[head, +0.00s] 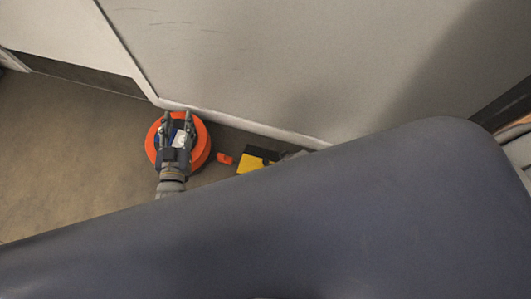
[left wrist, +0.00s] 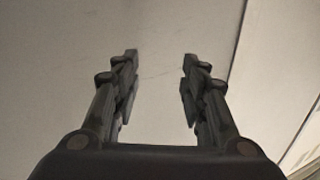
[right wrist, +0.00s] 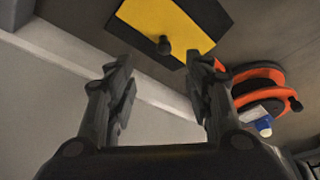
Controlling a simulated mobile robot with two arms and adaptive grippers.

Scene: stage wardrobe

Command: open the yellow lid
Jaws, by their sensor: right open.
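The yellow lid (head: 249,164) is on the floor beside the pale wall in the head view, with a black part against it. In the right wrist view the yellow lid (right wrist: 163,27) has a black knob (right wrist: 165,46) and lies over a dark panel. My right gripper (right wrist: 160,75) is open, its fingers apart and empty, and the knob shows beyond and between the tips. In the head view only a grey bit of it shows near the lid. My left gripper (head: 177,119) is open and empty above an orange round thing; the left wrist view faces the plain wall.
The orange round thing (head: 201,146), like a reel, stands on the floor left of the lid, with a white and blue item (right wrist: 257,120) by it. A small orange-red piece (head: 224,158) lies between. The wall (head: 270,60) runs close behind. Floor at left is clear.

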